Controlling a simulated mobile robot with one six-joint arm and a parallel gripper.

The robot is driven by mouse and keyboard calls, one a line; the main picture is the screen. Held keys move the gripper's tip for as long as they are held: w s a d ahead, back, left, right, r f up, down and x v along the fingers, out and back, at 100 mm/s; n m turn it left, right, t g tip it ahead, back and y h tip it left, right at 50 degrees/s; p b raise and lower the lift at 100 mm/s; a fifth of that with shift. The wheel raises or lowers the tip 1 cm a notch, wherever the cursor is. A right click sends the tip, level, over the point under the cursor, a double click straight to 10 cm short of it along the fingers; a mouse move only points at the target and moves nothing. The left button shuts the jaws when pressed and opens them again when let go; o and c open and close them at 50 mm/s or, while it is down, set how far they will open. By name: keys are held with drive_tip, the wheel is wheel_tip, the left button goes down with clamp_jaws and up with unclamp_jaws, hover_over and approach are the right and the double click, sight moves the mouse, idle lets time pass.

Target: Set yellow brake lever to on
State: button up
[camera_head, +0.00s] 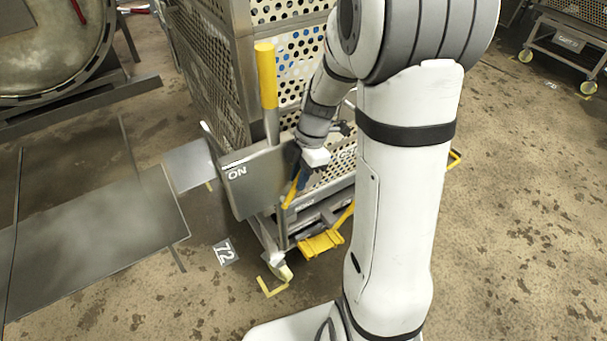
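A lever with a thick yellow grip (266,75) on a grey rod stands nearly upright in front of a perforated metal cage cart. Its rod meets a grey metal panel (255,182) marked ON near its upper left. My gripper (297,190) is low at the panel's right edge, well below the yellow grip. A slim yellow piece shows beside the gripper; I cannot tell whether they touch. My wrist and the panel partly hide the fingers, so their opening is unclear. Lower down, a yellow pedal-like piece (322,243) sticks out from the cart base.
The perforated cage cart (215,70) stands behind the panel. A grey flat platform (95,245) lies at left, below a round vessel door (60,45). A floor plate marked 72 (226,252) is near the cart's wheel. Open floor lies at right; another cart (568,40) stands far right.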

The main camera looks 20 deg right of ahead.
drive_tip(key=o, duration=0.4)
drive_tip(key=shift+p+v, duration=0.6)
drive_tip(key=shift+v, duration=3.25)
